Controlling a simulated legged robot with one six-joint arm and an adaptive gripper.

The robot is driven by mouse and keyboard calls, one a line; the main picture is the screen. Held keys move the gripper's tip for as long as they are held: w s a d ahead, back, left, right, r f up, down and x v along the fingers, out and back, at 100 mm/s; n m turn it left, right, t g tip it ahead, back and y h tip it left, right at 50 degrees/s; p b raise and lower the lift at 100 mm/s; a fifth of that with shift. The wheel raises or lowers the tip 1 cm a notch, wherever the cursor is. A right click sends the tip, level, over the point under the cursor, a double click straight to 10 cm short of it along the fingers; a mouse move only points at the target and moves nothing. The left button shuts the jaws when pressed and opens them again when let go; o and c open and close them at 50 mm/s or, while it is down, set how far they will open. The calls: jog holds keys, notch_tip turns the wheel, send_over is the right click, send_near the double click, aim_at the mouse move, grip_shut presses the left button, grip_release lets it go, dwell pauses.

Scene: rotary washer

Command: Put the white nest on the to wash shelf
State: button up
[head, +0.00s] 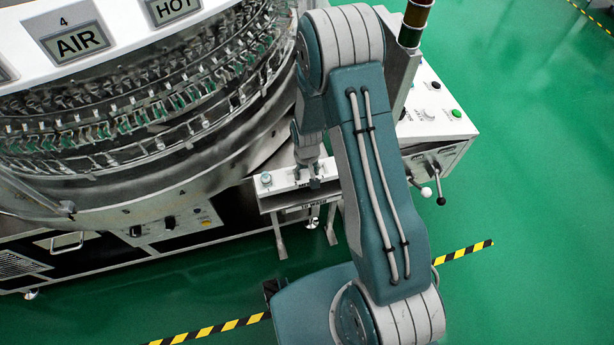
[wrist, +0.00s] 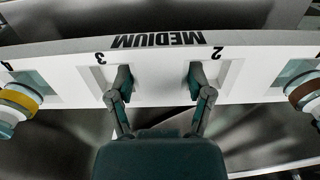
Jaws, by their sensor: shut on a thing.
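The white nest (head: 283,180) is a long white bar marked MEDIUM, with numbered square pockets; it fills the wrist view (wrist: 157,72) from side to side. My gripper (head: 315,183) reaches down onto its middle. In the wrist view my gripper's fingertips (wrist: 158,76) sit at pockets 2 and 3, shut on the part between them. The to wash shelf (head: 306,207), a small metal stand with a label, is directly under the nest in the head view. I cannot tell whether the nest touches it. My arm hides the nest's right end in the head view.
A vial with a yellow ring (wrist: 20,102) and one with a brown ring (wrist: 305,96) sit at the nest's outer ends. The round washer (head: 150,130) stands close on the left. A control box (head: 432,115) with levers is to the right. Green floor lies in front.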

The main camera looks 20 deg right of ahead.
aim_at(308, 176)
jog(key=shift+w+d+f, duration=0.25)
jog(key=shift+f, duration=0.1)
jog(key=f, duration=0.3)
jog(key=shift+w+d, duration=0.15)
jog(key=shift+w, duration=0.05)
jog(key=shift+a+f, duration=0.2)
jog(key=shift+f, duration=0.15)
jog(key=o, duration=1.2)
jog(key=shift+d, duration=0.15)
